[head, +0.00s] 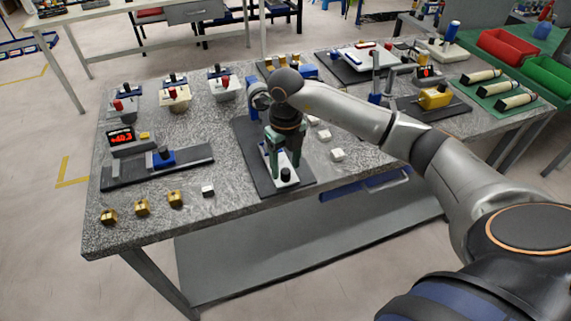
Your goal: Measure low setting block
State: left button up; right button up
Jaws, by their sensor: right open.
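My right gripper (284,160) points down, open, over a small white fixture with a black knob (286,174) on a dark mat (246,147). Its fingers straddle the fixture's middle and hide part of it; I cannot tell whether they touch it. Small pale blocks lie right of the mat, one of them near the front (337,154). Another pale block (208,190) lies at the front edge, beside several brass blocks (142,207). I cannot tell which is the low setting block. A gauge with a red display (121,136) stands at the left, by a dark rail with a blue slider (162,157). My left gripper is out of view.
The speckled table (230,225) also holds red-knobbed fixtures (174,93) at the back left. A yellow device (434,97), a second red display (426,71) and cylinders on a green mat (516,101) stand at the right. My right arm crosses the table's right half.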

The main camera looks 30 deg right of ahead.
jog(key=shift+f, duration=0.45)
jog(key=shift+c, duration=0.2)
grip_shut()
